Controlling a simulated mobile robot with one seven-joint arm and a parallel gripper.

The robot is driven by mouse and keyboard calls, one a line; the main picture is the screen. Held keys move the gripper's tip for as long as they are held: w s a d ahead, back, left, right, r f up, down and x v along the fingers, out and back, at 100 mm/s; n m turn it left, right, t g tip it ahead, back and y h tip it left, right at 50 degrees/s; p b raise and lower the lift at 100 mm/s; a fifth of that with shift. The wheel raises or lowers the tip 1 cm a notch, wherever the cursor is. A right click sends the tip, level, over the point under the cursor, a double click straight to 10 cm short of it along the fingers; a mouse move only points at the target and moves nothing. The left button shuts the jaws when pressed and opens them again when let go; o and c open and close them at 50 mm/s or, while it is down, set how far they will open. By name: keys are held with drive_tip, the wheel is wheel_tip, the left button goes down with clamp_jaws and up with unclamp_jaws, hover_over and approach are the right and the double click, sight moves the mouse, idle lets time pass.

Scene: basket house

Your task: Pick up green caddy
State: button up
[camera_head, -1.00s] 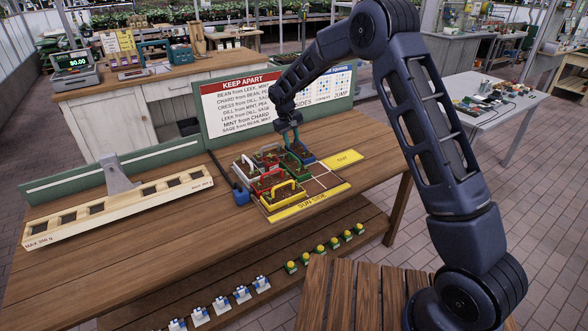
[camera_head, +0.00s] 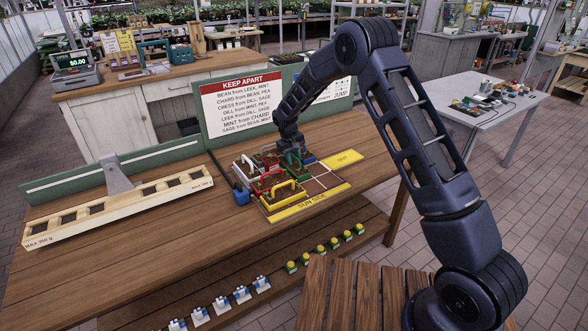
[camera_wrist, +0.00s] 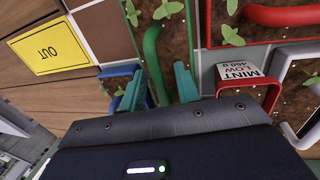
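The two teal fingertips of my gripper (camera_wrist: 158,84) are spread apart, one on each side of the handle's lower part. I cannot see a finger pressing on the handle. Part of the caddy is hidden below my gripper body.
Red (camera_head: 268,181), yellow (camera_head: 281,199), white and blue caddies crowd close by. A red piece with a MINT label (camera_wrist: 238,75) is just right of the fingers. A yellow OUT plate (camera_wrist: 50,48) lies left.

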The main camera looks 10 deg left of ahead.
clamp_jaws()
